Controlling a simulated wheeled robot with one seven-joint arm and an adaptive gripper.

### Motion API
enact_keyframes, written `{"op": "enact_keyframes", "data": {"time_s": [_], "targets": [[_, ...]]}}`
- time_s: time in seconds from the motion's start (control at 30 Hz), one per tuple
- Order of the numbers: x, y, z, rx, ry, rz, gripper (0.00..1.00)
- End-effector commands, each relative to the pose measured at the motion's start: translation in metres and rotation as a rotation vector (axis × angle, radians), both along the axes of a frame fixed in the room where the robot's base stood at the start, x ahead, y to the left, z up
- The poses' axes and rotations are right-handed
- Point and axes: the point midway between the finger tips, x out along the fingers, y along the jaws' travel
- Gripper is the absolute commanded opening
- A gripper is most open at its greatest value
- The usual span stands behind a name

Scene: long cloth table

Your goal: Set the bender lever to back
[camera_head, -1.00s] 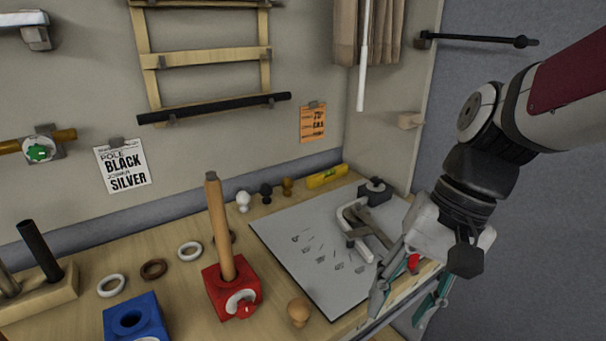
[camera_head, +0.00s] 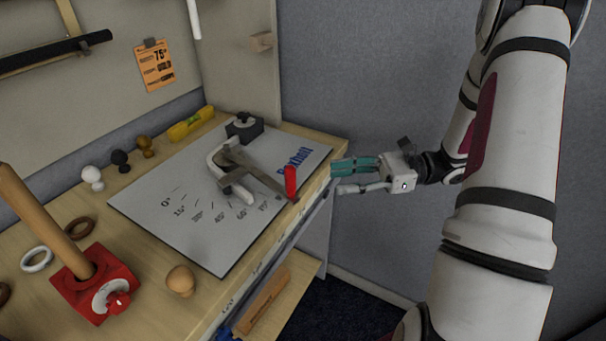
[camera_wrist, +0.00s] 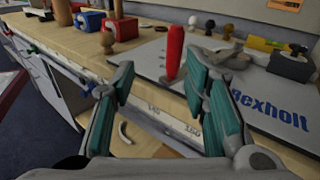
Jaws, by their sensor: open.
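In the wrist view, the red handle (camera_wrist: 174,52) stands upright beyond and between the fingertips of my gripper (camera_wrist: 165,78). Nothing is between the fingers.
A dark block (camera_head: 244,127) stands behind the lever. A red block with a wooden pole (camera_head: 100,285) and a wooden knob (camera_head: 181,281) lie to the left. A lower shelf (camera_head: 285,290) is under the table's front edge. Right of the table is open floor.

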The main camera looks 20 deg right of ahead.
Motion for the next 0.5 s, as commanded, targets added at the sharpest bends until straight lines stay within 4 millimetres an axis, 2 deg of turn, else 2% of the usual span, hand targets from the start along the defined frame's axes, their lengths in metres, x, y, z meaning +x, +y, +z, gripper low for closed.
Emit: {"op": "enact_keyframes", "data": {"time_s": [0.1,0.23,0.37,0.5], "targets": [[0.004,-0.013,-0.011,0.055,0.015,-0.055,0.41],[0.007,-0.014,-0.013,0.072,0.019,-0.073,0.41],[0.012,0.000,-0.013,0.073,0.019,-0.069,0.41],[0.021,0.023,-0.013,0.072,0.020,-0.068,0.41]]}}
